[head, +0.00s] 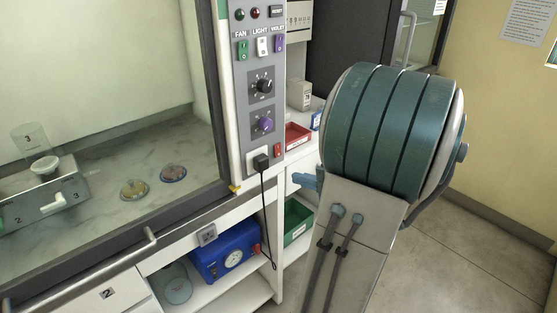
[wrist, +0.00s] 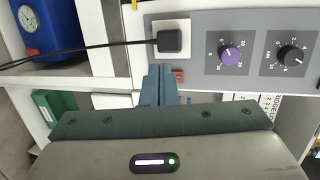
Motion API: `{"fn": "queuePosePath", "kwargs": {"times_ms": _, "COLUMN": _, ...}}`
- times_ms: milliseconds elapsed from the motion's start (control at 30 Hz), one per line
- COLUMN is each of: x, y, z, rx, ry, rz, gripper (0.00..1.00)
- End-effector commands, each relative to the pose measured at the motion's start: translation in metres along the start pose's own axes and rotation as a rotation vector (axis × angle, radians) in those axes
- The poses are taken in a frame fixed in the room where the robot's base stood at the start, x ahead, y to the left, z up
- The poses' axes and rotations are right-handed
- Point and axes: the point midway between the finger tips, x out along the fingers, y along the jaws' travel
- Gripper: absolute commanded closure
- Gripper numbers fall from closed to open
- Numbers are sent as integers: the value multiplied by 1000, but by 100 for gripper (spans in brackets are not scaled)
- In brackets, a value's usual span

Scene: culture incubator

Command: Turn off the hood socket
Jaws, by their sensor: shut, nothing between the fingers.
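The hood socket (head: 252,157) is a white plate low on the grey control panel, with a black plug (head: 262,163) and cord in it. The socket also shows in the wrist view (wrist: 158,28), with the plug (wrist: 170,41) in it. A small red switch (head: 278,150) sits beside the socket; in the wrist view the red switch (wrist: 179,75) shows just right of my fingertips. My gripper (wrist: 160,70) is shut and empty, its tips pointing at the panel near socket and switch. In the head view my gripper (head: 298,179) is right of the panel, mostly hidden by my arm. Contact cannot be told.
The panel above has a purple knob (head: 263,124), a black knob (head: 262,86) and FAN, LIGHT and VIOLET switches (head: 262,46). Red (head: 298,136) and green (head: 297,222) bins are on shelves behind.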

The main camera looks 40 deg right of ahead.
Motion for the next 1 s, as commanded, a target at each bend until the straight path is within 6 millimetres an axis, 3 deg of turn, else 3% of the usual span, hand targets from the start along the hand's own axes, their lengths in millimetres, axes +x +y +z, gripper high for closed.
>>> {"fn": "queuePosePath", "kwargs": {"times_ms": 100, "x": -21, "y": 8, "z": -32, "rx": 10, "ry": 121, "rz": -67, "gripper": 100}}
{"fn": "queuePosePath", "kwargs": {"times_ms": 200, "x": -31, "y": 10, "z": -44, "rx": 9, "ry": 172, "rz": -94, "gripper": 100}}
{"fn": "queuePosePath", "kwargs": {"times_ms": 600, "x": -32, "y": 9, "z": -48, "rx": 7, "ry": 186, "rz": -102, "gripper": 100}}
{"fn": "queuePosePath", "kwargs": {"times_ms": 767, "x": -19, "y": 7, "z": -50, "rx": 9, "ry": 183, "rz": -102, "gripper": 100}}
{"fn": "queuePosePath", "kwargs": {"times_ms": 1000, "x": 28, "y": 2, "z": -58, "rx": 9, "ry": 180, "rz": -101, "gripper": 100}}
